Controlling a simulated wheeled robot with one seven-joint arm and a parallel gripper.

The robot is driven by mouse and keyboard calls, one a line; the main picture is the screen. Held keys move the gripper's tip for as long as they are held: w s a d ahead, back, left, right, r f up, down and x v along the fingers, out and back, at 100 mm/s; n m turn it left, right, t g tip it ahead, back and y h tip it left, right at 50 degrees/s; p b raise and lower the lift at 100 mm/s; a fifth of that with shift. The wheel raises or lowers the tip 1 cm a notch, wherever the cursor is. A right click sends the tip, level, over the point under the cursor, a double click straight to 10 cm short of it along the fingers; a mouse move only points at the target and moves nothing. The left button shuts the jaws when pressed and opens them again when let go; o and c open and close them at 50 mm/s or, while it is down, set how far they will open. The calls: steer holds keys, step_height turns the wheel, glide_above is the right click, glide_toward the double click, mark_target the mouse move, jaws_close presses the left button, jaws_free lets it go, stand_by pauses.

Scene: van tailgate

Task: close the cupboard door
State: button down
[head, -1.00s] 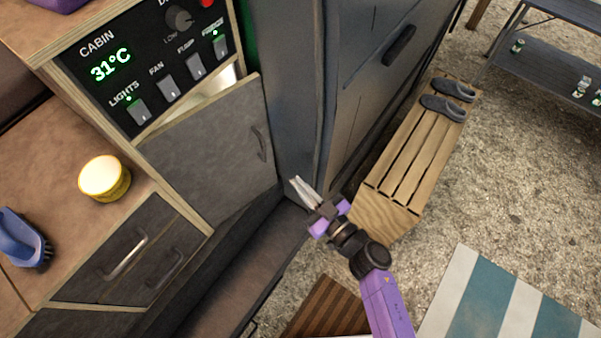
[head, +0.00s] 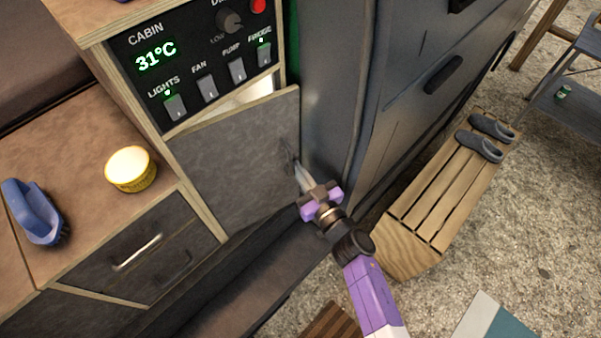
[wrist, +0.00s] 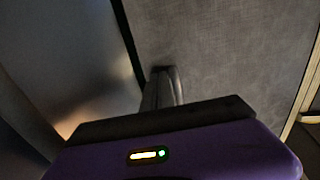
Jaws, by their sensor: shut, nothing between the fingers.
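The grey cupboard door (head: 230,165) with pale wooden edges stands ajar below the control panel. A pale gap shows above its slanted top edge.
The control panel (head: 200,65) is above the door. A yellow tub (head: 131,169) and a blue brush (head: 35,210) lie on the counter at left. A slatted wooden crate (head: 440,205) bears grey shoes.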

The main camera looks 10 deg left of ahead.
mark_target(285, 152)
steer(key=shift+w, duration=0.1)
steer(key=b+x, duration=0.3)
steer(key=x, duration=0.3)
steer(key=shift+w+a+r, duration=0.15)
steer(key=shift+w+a, duration=0.1)
steer(key=shift+a+r, duration=0.1)
steer(key=shift+s, duration=0.1)
